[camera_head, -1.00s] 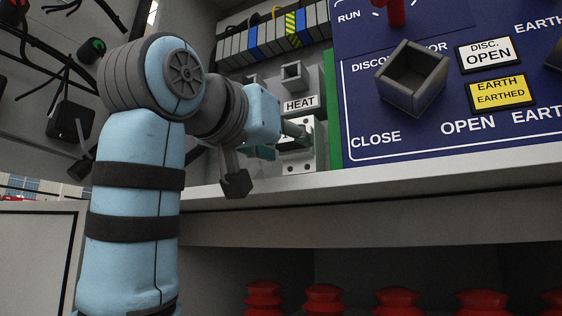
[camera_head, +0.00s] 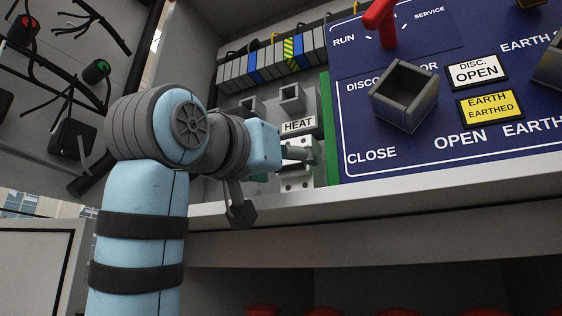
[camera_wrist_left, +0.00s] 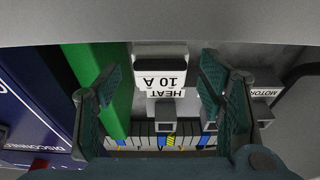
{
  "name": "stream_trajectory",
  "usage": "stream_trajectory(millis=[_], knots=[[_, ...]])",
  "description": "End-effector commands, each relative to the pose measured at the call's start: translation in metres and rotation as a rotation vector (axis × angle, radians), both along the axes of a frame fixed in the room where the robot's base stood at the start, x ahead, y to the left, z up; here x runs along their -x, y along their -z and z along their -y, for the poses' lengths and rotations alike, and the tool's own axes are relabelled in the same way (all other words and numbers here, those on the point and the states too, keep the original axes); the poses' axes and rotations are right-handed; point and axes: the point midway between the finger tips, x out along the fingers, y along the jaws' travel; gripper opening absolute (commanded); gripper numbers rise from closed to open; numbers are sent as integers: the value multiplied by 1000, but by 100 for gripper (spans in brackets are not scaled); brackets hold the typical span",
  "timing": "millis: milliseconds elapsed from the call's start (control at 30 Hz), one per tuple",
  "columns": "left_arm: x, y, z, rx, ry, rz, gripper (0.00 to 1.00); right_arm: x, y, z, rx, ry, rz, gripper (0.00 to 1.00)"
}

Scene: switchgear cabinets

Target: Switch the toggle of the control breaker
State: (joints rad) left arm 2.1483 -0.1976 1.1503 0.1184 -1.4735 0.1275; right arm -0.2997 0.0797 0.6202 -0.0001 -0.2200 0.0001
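A white breaker body (camera_head: 297,177) stands below a label reading HEAT (camera_head: 299,125), left of the blue panel. In the left wrist view, upside down, a white breaker (camera_wrist_left: 160,62) carries the words HEAT and 10 A. No label reading control is legible, and I cannot make out the toggle's position. My left gripper (camera_head: 298,152) is in front of this breaker, partly covering it. In the left wrist view, my left gripper (camera_wrist_left: 160,82) has its two green fingers wide apart, with the HEAT breaker between them in the picture and nothing held. My right gripper is not in view.
The blue panel (camera_head: 370,120) with a square grey socket (camera_head: 404,95) and a red handle (camera_head: 380,22) is close on the right. A green strip (camera_wrist_left: 105,75) borders it. A MOTOR label (camera_wrist_left: 264,92) shows beside the HEAT breaker. A grey ledge (camera_head: 400,195) runs below.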

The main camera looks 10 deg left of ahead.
Motion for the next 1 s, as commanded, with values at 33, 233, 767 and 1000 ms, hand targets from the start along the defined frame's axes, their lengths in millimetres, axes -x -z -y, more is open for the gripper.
stream_trajectory(millis=[33, 233, 767, 1000], knots=[[0, 0, 0, 0, 0, 0, 62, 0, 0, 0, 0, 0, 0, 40], [8, 1, -2, 0, 1, 1, 62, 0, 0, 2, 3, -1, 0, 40], [109, 28, -35, 0, 0, -1, 62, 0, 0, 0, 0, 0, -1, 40], [110, 28, -36, -1, 0, -2, 62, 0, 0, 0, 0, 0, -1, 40]])
